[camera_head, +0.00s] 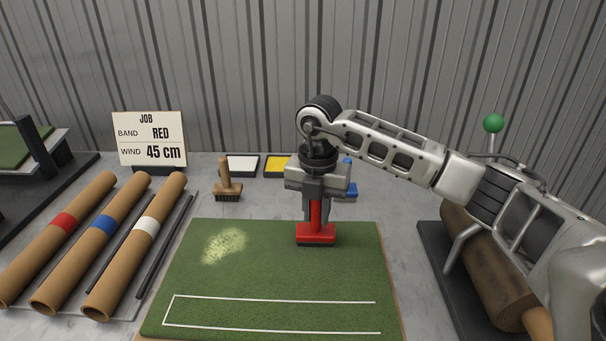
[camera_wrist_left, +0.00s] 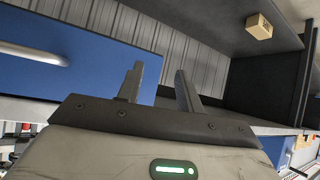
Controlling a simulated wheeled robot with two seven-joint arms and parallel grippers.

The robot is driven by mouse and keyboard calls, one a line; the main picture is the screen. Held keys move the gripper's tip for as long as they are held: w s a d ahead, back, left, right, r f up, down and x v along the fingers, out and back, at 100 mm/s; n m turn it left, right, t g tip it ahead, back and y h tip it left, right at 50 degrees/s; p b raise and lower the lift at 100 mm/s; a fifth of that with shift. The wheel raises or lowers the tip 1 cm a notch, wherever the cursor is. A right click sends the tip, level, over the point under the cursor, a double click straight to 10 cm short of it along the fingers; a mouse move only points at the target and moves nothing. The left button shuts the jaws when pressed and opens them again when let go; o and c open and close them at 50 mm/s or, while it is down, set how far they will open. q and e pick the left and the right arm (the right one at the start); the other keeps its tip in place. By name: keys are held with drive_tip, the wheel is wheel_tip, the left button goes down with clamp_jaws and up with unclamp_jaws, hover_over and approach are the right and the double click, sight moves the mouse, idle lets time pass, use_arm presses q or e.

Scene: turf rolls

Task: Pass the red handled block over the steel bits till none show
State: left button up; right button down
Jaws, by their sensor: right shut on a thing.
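The red handled block (camera_head: 316,234) stands upright on the green turf mat (camera_head: 260,270), near its back edge and right of its middle. My right gripper (camera_head: 316,205) is shut on its handle from above. A pale yellowish patch (camera_head: 225,245) lies on the turf to the left of the block. No steel bits can be made out on the turf; any under the block are hidden. My left gripper (camera_wrist_left: 159,88) shows only in the left wrist view, open and empty, its fingers apart, away from the mat.
A wooden brush (camera_head: 228,185) stands behind the mat. White (camera_head: 242,165) and yellow (camera_head: 277,166) trays and a blue item (camera_head: 350,190) are at the back. Tubes with red (camera_head: 63,222), blue and white bands lie left. A dark roller (camera_head: 490,260) is right. A sign (camera_head: 149,138) reads RED, 45 cm.

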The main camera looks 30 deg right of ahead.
drive_tip(key=shift+w+a, duration=0.75)
drive_tip(key=shift+a, duration=0.35)
drive_tip(key=shift+w+r+p, duration=0.15)
drive_tip(key=shift+r+p, duration=0.25)
drive_tip(key=shift+p, duration=0.2)
drive_tip(key=shift+w+r+p, duration=0.1)
drive_tip(key=shift+r+p, duration=0.2)
drive_tip(key=shift+r, duration=0.65)
drive_tip(key=shift+s+r+p, duration=0.25)
drive_tip(key=shift+r+p, duration=0.3)
drive_tip(key=shift+r, duration=0.15)
use_arm(q)
drive_tip(key=shift+w+a+r+y+p, duration=0.15)
drive_tip(key=shift+w+a+r+p, duration=0.1)
drive_tip(key=shift+a+r+p, duration=0.25)
drive_tip(key=shift+w+a+r+y+p, duration=0.15)
drive_tip(key=shift+w+a+r+p, duration=0.1)
drive_tip(key=shift+r+p, duration=0.25)
use_arm(e)
wheel_tip(320, 180, up, 4)
drive_tip(key=shift+r, duration=0.1)
use_arm(q)
drive_tip(key=shift+d, duration=0.1)
